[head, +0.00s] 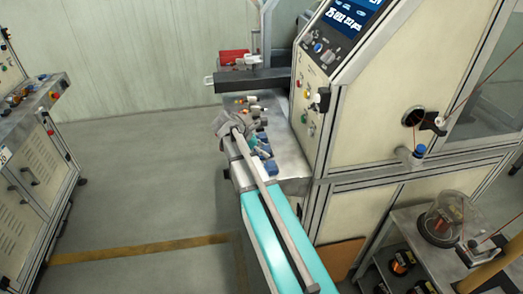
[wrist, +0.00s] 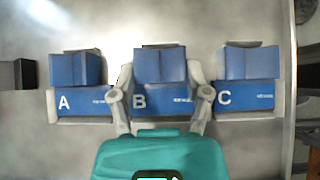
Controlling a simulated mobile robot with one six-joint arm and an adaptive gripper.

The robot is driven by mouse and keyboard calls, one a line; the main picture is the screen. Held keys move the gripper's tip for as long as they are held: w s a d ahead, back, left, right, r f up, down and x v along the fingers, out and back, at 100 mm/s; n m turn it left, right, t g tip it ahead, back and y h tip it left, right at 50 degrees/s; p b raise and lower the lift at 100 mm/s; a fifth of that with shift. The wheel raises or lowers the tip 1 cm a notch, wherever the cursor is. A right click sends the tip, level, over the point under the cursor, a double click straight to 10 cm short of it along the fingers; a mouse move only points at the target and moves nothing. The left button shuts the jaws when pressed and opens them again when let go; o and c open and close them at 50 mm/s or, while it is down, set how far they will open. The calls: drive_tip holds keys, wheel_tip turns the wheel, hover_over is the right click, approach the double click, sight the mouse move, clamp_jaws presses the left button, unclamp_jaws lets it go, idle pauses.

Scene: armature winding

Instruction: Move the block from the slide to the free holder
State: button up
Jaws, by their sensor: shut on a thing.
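In the wrist view three blue pieces stand in a row, marked A (wrist: 82,100), B (wrist: 150,100) and C (wrist: 245,100), each with a raised blue upper part and pale edges. My gripper (wrist: 160,74) has its fingers on both sides of the middle piece's upper block (wrist: 160,65) and is shut on it. The block sits level at B, against the lettered part; whether it is fully seated cannot be told. In the head view my arm covers part of the row, and some blue pieces (head: 265,150) show beside it on the metal table.
A dark bar-shaped channel (head: 255,80) crosses the table's far end, with a red object (head: 234,56) behind it. A machine cabinet with a screen (head: 352,16) rises on the right. Small coloured parts (head: 248,100) lie on the table.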

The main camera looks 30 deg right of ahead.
drive_tip(key=shift+f+b, duration=0.5)
idle(0.8)
drive_tip(key=o, duration=1.3)
